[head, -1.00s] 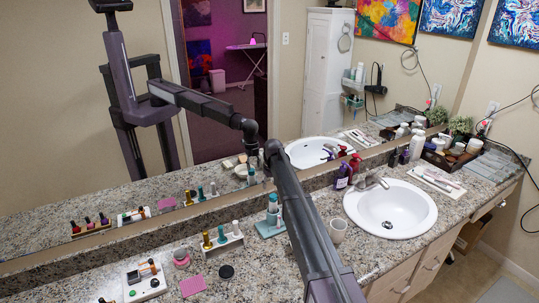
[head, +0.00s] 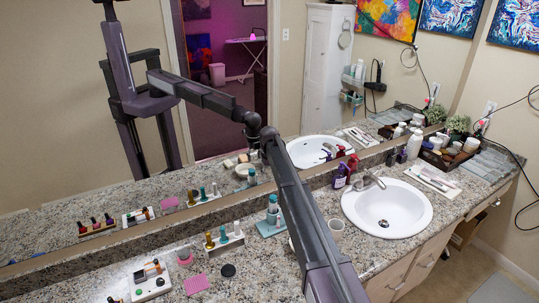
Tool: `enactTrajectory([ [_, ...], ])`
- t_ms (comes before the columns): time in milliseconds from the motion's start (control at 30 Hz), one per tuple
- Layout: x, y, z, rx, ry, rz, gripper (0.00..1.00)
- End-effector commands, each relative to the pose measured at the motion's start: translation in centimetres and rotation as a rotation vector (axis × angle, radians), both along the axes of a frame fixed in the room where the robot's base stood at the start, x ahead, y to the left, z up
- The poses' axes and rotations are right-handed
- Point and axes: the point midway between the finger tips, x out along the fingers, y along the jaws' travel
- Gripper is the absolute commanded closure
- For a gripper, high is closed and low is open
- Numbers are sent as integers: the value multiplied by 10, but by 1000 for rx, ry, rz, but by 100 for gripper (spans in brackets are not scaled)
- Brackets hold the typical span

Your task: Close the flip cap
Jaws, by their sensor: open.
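A teal-and-white bottle (head: 272,209) stands upright on a flat teal base (head: 269,229) near the back of the granite counter, just left of my arm. It is too small to tell whether its top is a flip cap, or whether that cap is open or shut. The bottle also shows as a reflection in the mirror. My arm runs up from the bottom edge past the bottle's right side. My gripper cannot be made out, neither directly nor in the mirror.
A white rack of small bottles (head: 224,243), a pink pad (head: 196,284), a black disc (head: 228,270) and a white tray (head: 149,288) lie to the left. The mirror (head: 60,130) backs the counter.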

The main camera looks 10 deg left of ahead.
Motion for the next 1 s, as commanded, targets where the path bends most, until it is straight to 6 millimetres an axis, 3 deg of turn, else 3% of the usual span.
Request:
enactTrajectory([
  [600, 0, 0, 57, 0, 0, 0, 43],
  [1000, 0, 0, 76, 0, 0, 0, 43],
])
